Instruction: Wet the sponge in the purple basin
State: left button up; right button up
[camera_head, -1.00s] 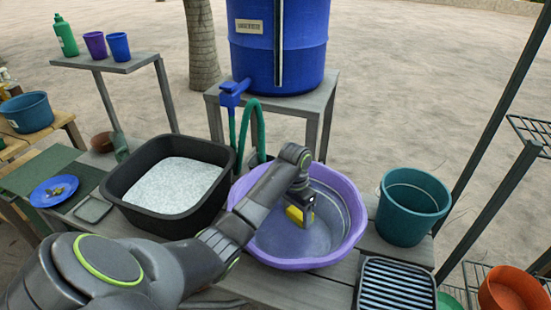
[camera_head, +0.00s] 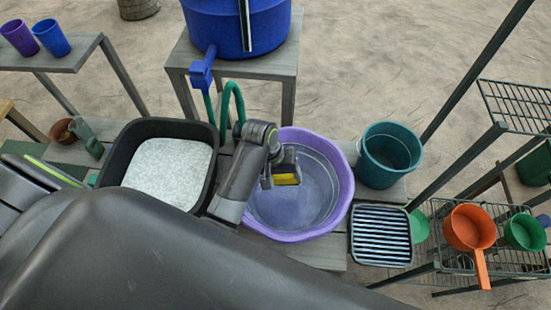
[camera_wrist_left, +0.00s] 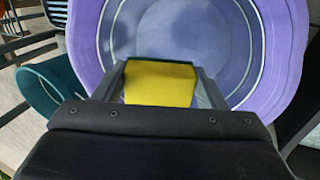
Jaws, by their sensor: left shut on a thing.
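The purple basin (camera_head: 342,200) stands on the grey bench in the middle of the head view. It also fills most of the left wrist view (camera_wrist_left: 285,60). My left gripper (camera_head: 284,180) is over the basin's left part, shut on the yellow sponge (camera_head: 287,179). The sponge shows between the two fingers in the left wrist view (camera_wrist_left: 160,83). It is above or inside the basin; whether it touches the basin's contents I cannot tell. The basin's inside looks smooth bluish purple. My right gripper is not in view.
A black tub (camera_head: 122,155) with pale speckled contents stands left of the basin. A teal bucket (camera_head: 390,155) and a black ribbed tray (camera_head: 381,235) stand to its right. A blue barrel (camera_head: 225,25) with tap and green hose is behind. An orange pan (camera_head: 468,230) sits on the right rack.

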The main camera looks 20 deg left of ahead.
pick_arm(q)
jog(key=shift+d+f, duration=0.15)
jog(key=shift+f, duration=0.25)
notch_tip(320, 180, down, 12)
jog(key=shift+r, duration=0.25)
jog(key=shift+r, duration=0.1)
dwell(0.9)
notch_tip(320, 180, up, 12)
jog(key=shift+f, duration=0.25)
dwell(0.5)
jog(key=shift+s+f, duration=0.1)
jog(key=shift+s, duration=0.05)
dwell(0.6)
